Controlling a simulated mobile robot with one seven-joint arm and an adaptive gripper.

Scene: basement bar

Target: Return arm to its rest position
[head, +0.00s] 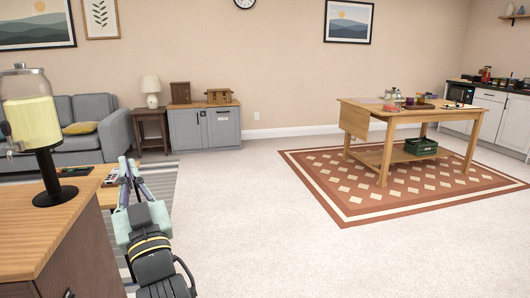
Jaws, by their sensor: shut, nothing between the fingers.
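My arm rises from the bottom edge at lower left in the head view, with black and pale mint links. It reaches forward beside the wooden counter at left. My gripper (127,164) is at its far end, small in the picture, pointing away from me. It is shut, with nothing seen held in it. It shows in front of a low wooden table, and I cannot tell whether it touches anything there.
A wooden-topped counter (70,220) with a drink dispenser (32,120) stands close on the left. A grey sofa (85,118) and grey cabinet (204,128) are behind. A wooden table (405,114) stands on a patterned rug (330,190) at right. The middle carpet is clear.

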